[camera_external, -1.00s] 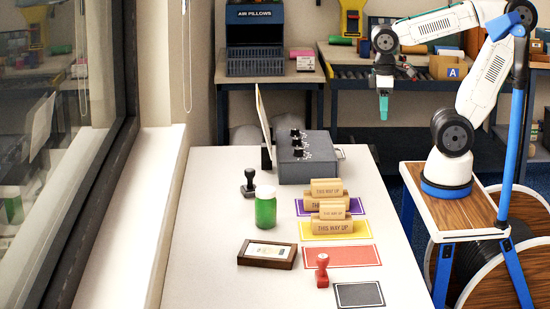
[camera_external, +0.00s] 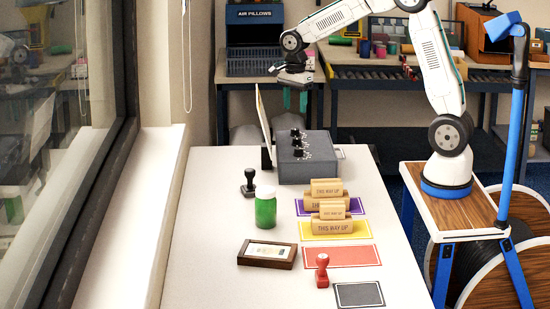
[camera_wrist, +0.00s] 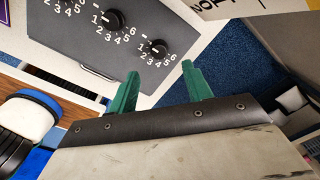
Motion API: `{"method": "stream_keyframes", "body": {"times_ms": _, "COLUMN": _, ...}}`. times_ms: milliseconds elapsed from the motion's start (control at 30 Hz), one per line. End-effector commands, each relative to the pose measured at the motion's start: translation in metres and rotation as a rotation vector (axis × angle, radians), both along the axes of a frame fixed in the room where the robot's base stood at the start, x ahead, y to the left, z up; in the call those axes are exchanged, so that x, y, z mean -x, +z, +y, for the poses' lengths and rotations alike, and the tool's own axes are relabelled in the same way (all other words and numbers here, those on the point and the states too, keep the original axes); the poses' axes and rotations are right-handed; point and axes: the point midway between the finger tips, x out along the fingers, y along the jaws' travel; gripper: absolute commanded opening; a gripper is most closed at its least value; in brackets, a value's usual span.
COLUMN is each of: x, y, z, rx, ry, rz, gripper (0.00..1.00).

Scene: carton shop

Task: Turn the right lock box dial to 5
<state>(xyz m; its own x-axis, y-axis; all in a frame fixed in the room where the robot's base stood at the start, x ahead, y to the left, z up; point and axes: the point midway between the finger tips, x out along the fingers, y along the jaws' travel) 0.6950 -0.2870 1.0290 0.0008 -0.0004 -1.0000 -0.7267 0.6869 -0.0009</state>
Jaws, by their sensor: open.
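The grey lock box (camera_external: 318,170) stands at the far end of the white table with a row of three black dials on its sloped face. The right dial, by the upright numerals, is the one nearest my fingers in the wrist view (camera_wrist: 158,47); its white mark seems to point left, near 1. It is the farthest dial in the external view (camera_external: 295,132). The middle dial (camera_wrist: 113,21) is beside it, and the left dial is cut off by the wrist view's edge. My gripper (camera_external: 295,100) is open and empty, above and beyond the box; its green fingers (camera_wrist: 162,72) are apart from the dial.
An upright white panel (camera_external: 263,120) stands left of the box. A black stamp (camera_external: 249,183), a green jar (camera_external: 265,207), wooden "THIS WAY UP" stamps (camera_external: 331,226), a framed piece (camera_external: 267,253) and a red stamp (camera_external: 322,270) occupy the nearer table. The table's left strip is clear.

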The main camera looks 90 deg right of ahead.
Motion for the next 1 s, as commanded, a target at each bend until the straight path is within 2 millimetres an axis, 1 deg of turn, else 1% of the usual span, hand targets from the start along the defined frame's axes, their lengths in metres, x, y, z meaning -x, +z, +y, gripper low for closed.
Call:
{"method": "stream_keyframes", "body": {"times_ms": 67, "x": 0.000, "y": -0.003, "z": 0.000, "rx": 0.000, "ry": -0.026, "rz": 0.000, "gripper": 0.50}}
{"method": "stream_keyframes", "body": {"times_ms": 167, "x": 0.001, "y": -0.013, "z": 0.001, "rx": -0.002, "ry": -0.032, "rz": 0.004, "gripper": 0.50}}
{"method": "stream_keyframes", "body": {"times_ms": 400, "x": 0.001, "y": -0.052, "z": 0.001, "rx": -0.002, "ry": -0.030, "rz": 0.004, "gripper": 0.50}}
{"method": "stream_keyframes", "body": {"times_ms": 533, "x": 0.001, "y": -0.068, "z": 0.001, "rx": -0.002, "ry": -0.029, "rz": 0.004, "gripper": 0.50}}
{"method": "stream_keyframes", "body": {"times_ms": 700, "x": 0.001, "y": -0.077, "z": 0.001, "rx": -0.001, "ry": -0.029, "rz": 0.001, "gripper": 0.50}}
{"method": "stream_keyframes", "body": {"times_ms": 933, "x": 0.001, "y": -0.078, "z": 0.001, "rx": -0.001, "ry": -0.028, "rz": 0.001, "gripper": 0.50}}
{"method": "stream_keyframes", "body": {"times_ms": 967, "x": 0.001, "y": -0.078, "z": 0.001, "rx": -0.001, "ry": -0.028, "rz": 0.001, "gripper": 0.44}}
{"method": "stream_keyframes", "body": {"times_ms": 1000, "x": 0.001, "y": -0.078, "z": 0.001, "rx": -0.001, "ry": -0.028, "rz": 0.001, "gripper": 0.33}}
